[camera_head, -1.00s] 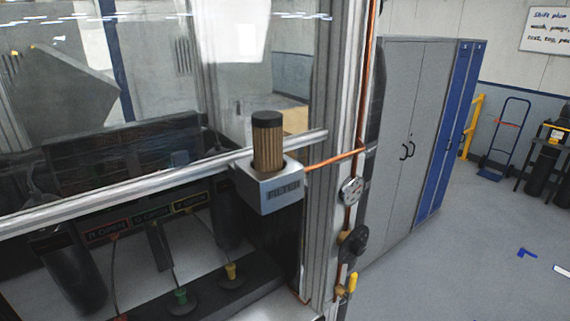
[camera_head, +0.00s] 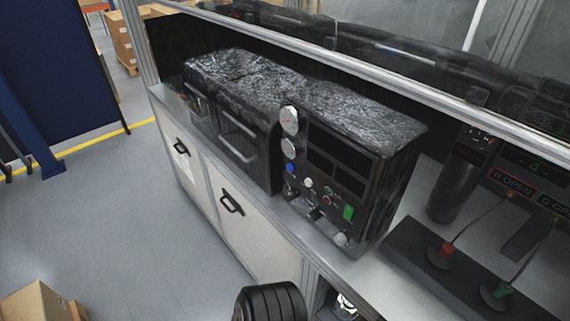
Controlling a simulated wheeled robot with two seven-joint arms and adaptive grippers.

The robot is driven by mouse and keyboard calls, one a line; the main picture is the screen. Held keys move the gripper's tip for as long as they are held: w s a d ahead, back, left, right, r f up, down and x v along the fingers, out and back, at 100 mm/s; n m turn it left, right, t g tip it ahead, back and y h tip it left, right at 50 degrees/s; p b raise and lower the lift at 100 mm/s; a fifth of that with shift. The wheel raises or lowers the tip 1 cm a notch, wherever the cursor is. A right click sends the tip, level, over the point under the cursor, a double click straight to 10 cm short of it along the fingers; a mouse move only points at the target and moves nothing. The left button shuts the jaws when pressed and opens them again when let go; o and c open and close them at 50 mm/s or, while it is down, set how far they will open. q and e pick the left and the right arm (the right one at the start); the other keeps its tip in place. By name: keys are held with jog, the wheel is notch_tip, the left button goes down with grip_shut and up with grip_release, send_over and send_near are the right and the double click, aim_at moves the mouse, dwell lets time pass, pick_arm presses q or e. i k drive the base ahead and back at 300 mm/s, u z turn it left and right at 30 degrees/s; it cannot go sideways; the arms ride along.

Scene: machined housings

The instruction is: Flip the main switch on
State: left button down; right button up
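A black machine (camera_head: 345,120) with a control panel stands on the light bench in the middle of the view. Its front has two round gauges, dark displays, a blue knob (camera_head: 290,168), small knobs and a lit green switch-like part (camera_head: 348,212) at the lower right. A dark lever-like part sits low on the panel. I cannot tell from labels which control is the main switch, nor its position. Neither of my grippers can be made out in the view.
A black ribbed rounded object (camera_head: 270,302) stands at the bottom middle; I cannot tell what it is. A black unit with handles (camera_head: 235,130) adjoins the machine. Valve knobs, one red (camera_head: 440,252), are at right. A cardboard box (camera_head: 35,303) lies lower left; the left floor is largely clear.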

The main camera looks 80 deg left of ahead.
aim_at(348, 211)
jog(key=u, duration=0.25)
jog(key=k, duration=0.8)
jog(key=u, duration=1.85)
